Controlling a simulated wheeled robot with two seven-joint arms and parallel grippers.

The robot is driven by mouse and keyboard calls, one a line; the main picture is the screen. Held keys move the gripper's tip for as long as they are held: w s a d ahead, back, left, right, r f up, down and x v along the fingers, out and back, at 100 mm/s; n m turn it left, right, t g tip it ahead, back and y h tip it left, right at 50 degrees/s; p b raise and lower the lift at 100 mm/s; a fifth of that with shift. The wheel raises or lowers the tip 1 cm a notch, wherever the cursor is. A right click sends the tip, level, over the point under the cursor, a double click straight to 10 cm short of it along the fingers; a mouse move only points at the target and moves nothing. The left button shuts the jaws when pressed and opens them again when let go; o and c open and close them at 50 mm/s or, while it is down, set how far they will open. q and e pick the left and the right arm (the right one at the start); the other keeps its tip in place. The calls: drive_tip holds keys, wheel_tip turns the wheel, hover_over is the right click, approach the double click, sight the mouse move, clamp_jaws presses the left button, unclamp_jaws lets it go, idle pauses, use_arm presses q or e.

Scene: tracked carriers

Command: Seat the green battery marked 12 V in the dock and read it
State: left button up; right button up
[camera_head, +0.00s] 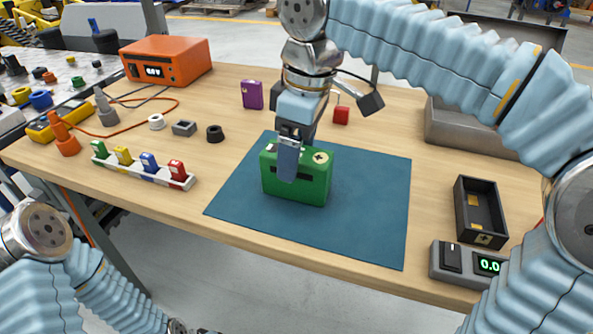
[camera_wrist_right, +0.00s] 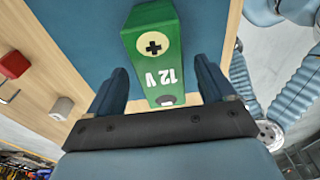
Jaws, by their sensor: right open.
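The green battery (camera_head: 312,187) stands on the blue mat (camera_head: 375,210). The right wrist view shows the battery (camera_wrist_right: 158,47) with a plus mark and "12 V" in white. My right gripper (camera_head: 289,158) is at the battery, one finger in front of its near face. In the wrist view my right gripper (camera_wrist_right: 162,82) is open, with fingers either side of the battery and gaps visible. The empty black dock (camera_head: 482,211) with a gold contact is at the right, beside a grey meter (camera_head: 467,264) reading 0.0, its last part cut off. My left gripper is out of view.
A grey bin (camera_head: 465,130) stands behind the dock. A white rack (camera_head: 140,172) of coloured pieces and an orange unit (camera_head: 165,60) are at the left. Bare mat lies between battery and dock.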

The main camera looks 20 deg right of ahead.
drive_tip(key=f, duration=0.3)
drive_tip(key=shift+w+a+f, duration=0.1)
drive_tip(key=shift+a, duration=0.1)
clamp_jaws()
idle(0.3)
